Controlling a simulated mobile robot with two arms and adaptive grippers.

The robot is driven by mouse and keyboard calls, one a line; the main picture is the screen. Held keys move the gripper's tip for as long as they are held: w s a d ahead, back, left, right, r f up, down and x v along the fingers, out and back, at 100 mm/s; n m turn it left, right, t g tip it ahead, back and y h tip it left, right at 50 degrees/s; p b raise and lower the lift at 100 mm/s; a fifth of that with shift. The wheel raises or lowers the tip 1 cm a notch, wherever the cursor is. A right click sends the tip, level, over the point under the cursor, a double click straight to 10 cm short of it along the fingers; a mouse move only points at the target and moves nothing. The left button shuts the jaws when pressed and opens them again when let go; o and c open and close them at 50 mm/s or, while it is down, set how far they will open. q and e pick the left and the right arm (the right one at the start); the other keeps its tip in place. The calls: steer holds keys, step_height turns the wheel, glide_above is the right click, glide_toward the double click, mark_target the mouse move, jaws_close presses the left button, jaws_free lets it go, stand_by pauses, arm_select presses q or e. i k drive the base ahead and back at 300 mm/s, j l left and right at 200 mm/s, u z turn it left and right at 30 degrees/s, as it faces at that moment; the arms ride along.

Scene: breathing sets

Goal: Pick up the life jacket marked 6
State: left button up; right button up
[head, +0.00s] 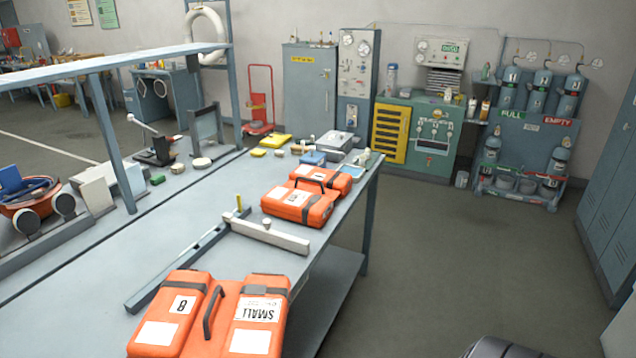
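Orange life jackets lie on the long grey workbench (215,235). The nearest life jacket (225,312) is at the bottom of the head view, with a black strap handle. Its left label reads like an 8 and its right label reads SMALL. Its lower edge is cut off by the frame. A second orange jacket (299,206) lies farther along the bench near its right edge. A third orange jacket (330,178) is just behind it, partly hidden. The numbers on these two are too small to read.
A pale bar (268,238) and a dark metal rail lie between the nearest jacket and the others. Small boxes (335,142) stand at the bench's far end. A raised shelf runs along the left. The floor (450,250) right of the bench is clear; lockers (612,195) stand far right.

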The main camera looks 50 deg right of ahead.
mark_target(308, 197)
steer(key=i+l+u, duration=0.1)
steer(key=l+u, duration=0.15)
steer(key=l, duration=0.7)
steer(key=l+u, duration=0.2)
steer(key=l, duration=0.75)
steer(key=l+u, duration=0.25)
steer(key=l, duration=0.75)
steer(key=k+l+u, duration=0.2)
steer(key=l, duration=0.75)
steer(key=i, duration=0.1)
